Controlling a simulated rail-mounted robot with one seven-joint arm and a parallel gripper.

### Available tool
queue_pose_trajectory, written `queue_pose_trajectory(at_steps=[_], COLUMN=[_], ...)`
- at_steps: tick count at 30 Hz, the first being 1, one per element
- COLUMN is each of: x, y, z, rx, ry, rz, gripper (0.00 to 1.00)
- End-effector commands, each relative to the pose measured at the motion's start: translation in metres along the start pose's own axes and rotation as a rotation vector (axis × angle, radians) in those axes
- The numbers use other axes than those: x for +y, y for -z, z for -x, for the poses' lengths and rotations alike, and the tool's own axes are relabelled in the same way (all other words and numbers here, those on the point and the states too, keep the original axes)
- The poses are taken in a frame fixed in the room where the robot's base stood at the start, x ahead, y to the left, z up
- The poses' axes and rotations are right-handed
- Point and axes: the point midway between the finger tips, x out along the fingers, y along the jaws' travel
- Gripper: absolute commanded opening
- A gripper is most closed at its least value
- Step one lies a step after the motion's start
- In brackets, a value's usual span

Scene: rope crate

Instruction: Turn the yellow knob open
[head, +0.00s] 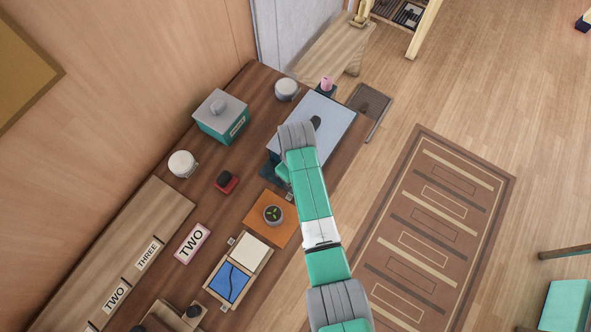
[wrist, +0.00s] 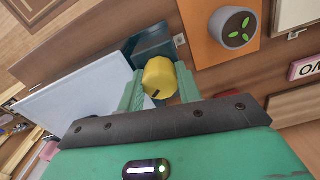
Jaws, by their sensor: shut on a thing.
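The yellow knob (wrist: 159,78) shows in the wrist view, between the two green fingers of my gripper (wrist: 160,88). The fingers are shut on it, one on each side. A dark line marks the knob's near edge. A dark teal base (wrist: 152,42) lies beside and partly beneath the knob. In the head view, my arm covers the knob, and only part of my gripper (head: 283,172) shows beside the teal base (head: 268,168).
A pale panel (head: 335,125) adjoins the teal base. A grey round dial with green marks (head: 273,215) sits on an orange mat (head: 262,228) close by. A teal box with a grey lid (head: 220,115) and a small red block (head: 226,181) stand on the wooden counter.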

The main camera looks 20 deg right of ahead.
Motion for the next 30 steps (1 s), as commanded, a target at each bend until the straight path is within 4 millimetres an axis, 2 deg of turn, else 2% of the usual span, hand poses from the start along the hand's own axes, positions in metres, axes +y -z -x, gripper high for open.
queue_pose_trajectory(at_steps=[6,9,20,21,23,30], x=[-0.0018,-0.0011,-0.0010,-0.0010,-0.0011,-0.0007], y=[-0.0002,-0.0004,-0.0010,-0.0011,-0.0011,-0.0006], z=[-0.0002,-0.0019,-0.0039,-0.0040,-0.0040,-0.0023], rx=[-0.002,-0.001,-0.001,-0.001,-0.002,-0.001], ry=[0.002,0.000,0.000,0.000,0.000,0.000], rz=[-0.474,-0.589,-0.613,-0.613,-0.613,-0.612], gripper=[0.03,0.03,0.03,0.36,0.48,0.49])
